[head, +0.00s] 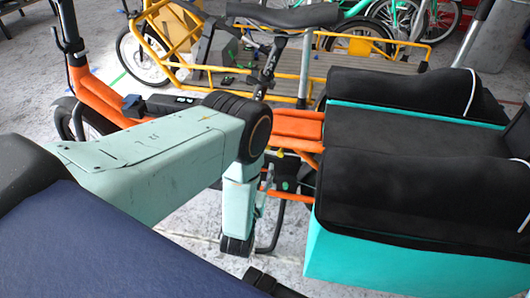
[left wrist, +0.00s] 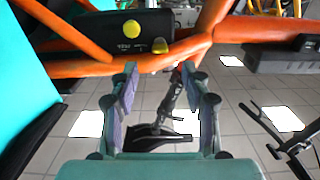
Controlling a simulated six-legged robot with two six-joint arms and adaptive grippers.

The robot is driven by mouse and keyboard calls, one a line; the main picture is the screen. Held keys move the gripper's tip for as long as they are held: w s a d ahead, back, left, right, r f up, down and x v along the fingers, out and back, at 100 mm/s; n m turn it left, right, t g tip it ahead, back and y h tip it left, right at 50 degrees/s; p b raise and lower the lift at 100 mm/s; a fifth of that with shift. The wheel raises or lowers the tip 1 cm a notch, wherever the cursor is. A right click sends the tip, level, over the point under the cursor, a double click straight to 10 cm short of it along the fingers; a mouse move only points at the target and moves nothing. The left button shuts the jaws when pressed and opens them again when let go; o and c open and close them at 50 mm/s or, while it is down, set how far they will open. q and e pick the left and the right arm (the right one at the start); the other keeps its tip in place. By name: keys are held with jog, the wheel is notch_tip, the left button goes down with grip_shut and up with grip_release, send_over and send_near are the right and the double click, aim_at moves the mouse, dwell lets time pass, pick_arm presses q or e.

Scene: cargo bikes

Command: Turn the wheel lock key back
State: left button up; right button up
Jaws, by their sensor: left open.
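My left gripper (left wrist: 159,72) is open in the left wrist view, its two fingers apart and pointing up toward an orange frame tube. A round yellow knob (left wrist: 160,46) is just beyond the fingertips, near the middle. A yellow ball-like part (left wrist: 131,28) is on a black box (left wrist: 105,33) behind the tube. I cannot tell which of these is the lock key. A small red part (left wrist: 181,69) is near the right fingertip. In the head view my left arm covers most of this area. My right gripper is in neither view.
The orange cargo bike (head: 297,121) has a turquoise box (head: 355,258) with black padding on the right. A yellow cargo bike (head: 205,68) stands behind it. Bare grey floor (head: 190,222) shows below my arm. A black stand-like part (left wrist: 157,137) is below the fingers.

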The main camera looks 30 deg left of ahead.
pick_arm(q)
jog(key=b+x, duration=0.3)
jog(key=x, duration=0.5)
jog(key=shift+r, duration=0.15)
jog(key=shift+c, duration=0.2)
jog(key=shift+d, duration=0.1)
grip_shut()
